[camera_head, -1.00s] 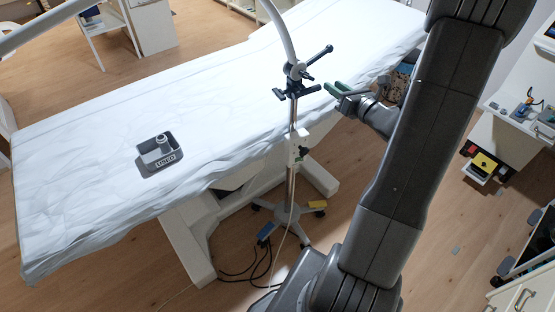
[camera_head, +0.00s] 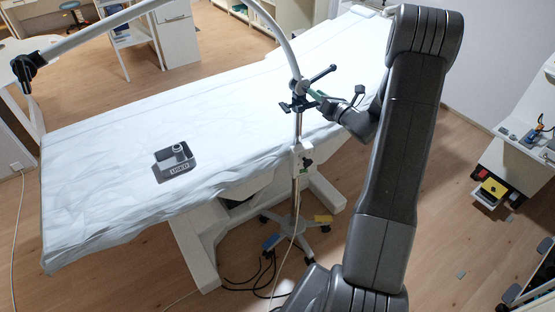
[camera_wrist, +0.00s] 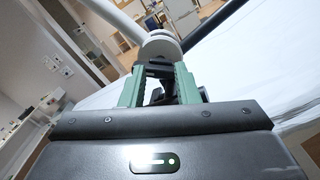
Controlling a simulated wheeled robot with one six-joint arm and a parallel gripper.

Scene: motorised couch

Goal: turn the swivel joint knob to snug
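The swivel joint (camera_head: 297,86) sits on top of the upright pole beside the couch, where the pale curved arm meets it. Dark handles stick out from it. In the wrist view its round pale housing (camera_wrist: 160,46) is straight ahead, with a dark knob (camera_wrist: 159,69) just below. My gripper (camera_head: 315,95) is at the joint from the right. In the wrist view its green fingers (camera_wrist: 159,78) stand apart on either side of the dark knob. I cannot tell whether they press on it. The knob's far side is hidden.
The couch (camera_head: 110,130) with a white sheet lies behind the pole. A grey tray (camera_head: 175,168) holding a small round piece rests on it. The wheeled pole base (camera_head: 296,232) and cables are on the floor. A drawer cabinet (camera_head: 510,165) stands at the right.

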